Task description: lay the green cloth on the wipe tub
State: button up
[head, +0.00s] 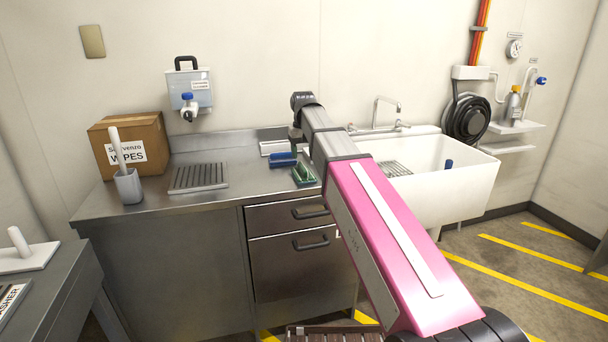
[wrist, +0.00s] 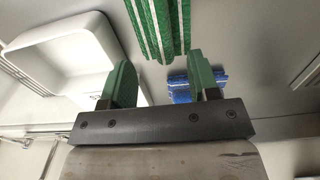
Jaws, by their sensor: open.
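The green cloth (head: 303,176), with pale stripes, lies on the steel counter near its front edge, left of the sink. In the wrist view the green cloth (wrist: 152,22) is ahead of the fingers, apart from them. My gripper (wrist: 161,78) is open with nothing between its fingers. In the head view my gripper (head: 296,140) is partly hidden by my arm, above the back of the counter. A cardboard box (head: 155,140) marked WIPES stands at the counter's left end. I cannot make out for sure which thing is the wipe tub.
A blue striped cloth (head: 283,159) lies just behind the green one; it also shows in the wrist view (wrist: 180,90). A grey holder (head: 128,187) with a white handle and a drain grate (head: 199,177) are to the left. The white sink (head: 455,185) is to the right.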

aim_at(303, 164)
jog(key=shift+s+a+f, duration=0.1)
jog(key=shift+f, duration=1.2)
jog(key=shift+s+f, duration=0.1)
jog(key=shift+f, duration=1.15)
grip_shut()
